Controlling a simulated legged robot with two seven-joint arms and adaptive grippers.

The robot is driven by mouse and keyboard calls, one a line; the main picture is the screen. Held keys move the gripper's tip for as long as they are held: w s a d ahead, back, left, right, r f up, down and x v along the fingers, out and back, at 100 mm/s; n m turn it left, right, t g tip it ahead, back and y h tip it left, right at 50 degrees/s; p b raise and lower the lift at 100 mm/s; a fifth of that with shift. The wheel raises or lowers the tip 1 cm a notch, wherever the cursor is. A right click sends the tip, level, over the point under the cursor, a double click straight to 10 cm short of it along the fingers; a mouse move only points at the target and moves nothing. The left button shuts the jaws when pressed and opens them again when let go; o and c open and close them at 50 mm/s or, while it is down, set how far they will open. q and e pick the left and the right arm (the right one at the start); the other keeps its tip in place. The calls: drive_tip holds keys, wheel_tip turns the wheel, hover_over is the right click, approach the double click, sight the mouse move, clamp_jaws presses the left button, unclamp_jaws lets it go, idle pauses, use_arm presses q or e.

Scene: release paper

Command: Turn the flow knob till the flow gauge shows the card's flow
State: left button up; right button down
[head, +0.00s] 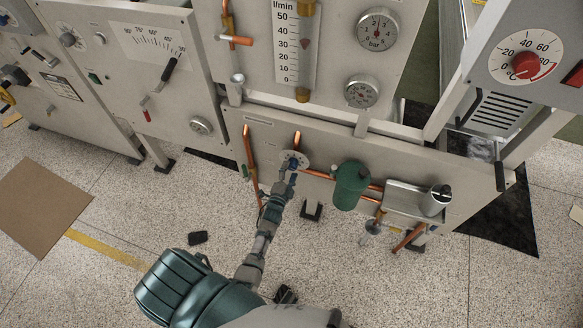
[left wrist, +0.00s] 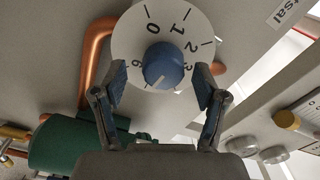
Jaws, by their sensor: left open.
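The blue flow knob (left wrist: 163,66) sits on a white round dial (left wrist: 140,22) with printed numbers; it also shows small in the head view (head: 293,162). A pale mark on the knob points to the lower left in the left wrist view. My left gripper (left wrist: 160,77) is open, with one finger on each side of the knob; contact is not clear. The left gripper in the head view (head: 290,175) reaches the lower panel. The flow gauge (head: 295,45), marked l/min, has a reddish float near 30. I cannot make out the card. My right gripper is not visible.
Copper pipes (head: 248,155) and a green cylinder (head: 350,186) lie near the knob on the lower panel. Two bar dials (head: 378,29) (head: 361,92) are right of the gauge. A red-knobbed dial (head: 525,65) is at upper right. Open speckled floor lies in front.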

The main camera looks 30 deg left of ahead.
use_arm(q)
drive_tip(key=v, duration=0.9)
drive_tip(key=shift+s, duration=0.25)
drive_tip(key=shift+f, duration=0.1)
drive_tip(key=s+d+f+n+g+h, duration=0.1)
drive_tip(key=s+d+f+n+g, duration=0.15)
drive_tip(key=f, duration=0.35)
drive_tip(key=s+d+f+n+g+h, duration=0.1)
drive_tip(key=s+f+g, duration=0.15)
drive_tip(key=f, duration=0.25)
drive_tip(key=s+d+f+n+g+h, duration=0.1)
drive_tip(key=s+d+f+g, duration=0.1)
drive_tip(key=s+f, duration=0.3)
drive_tip(key=s+d+f+n+g, duration=0.2)
drive_tip(key=s+f+g, duration=0.3)
drive_tip(key=s, duration=0.6)
drive_tip(key=s+d+f+n+g+h, duration=0.1)
drive_tip(key=s+d+f+g, duration=0.2)
drive_tip(key=s, duration=0.5)
drive_tip(key=shift+d+f+n+g+h, duration=0.3)
drive_tip(key=shift+d+f+n+g, duration=0.15)
drive_tip(key=shift+f, duration=0.45)
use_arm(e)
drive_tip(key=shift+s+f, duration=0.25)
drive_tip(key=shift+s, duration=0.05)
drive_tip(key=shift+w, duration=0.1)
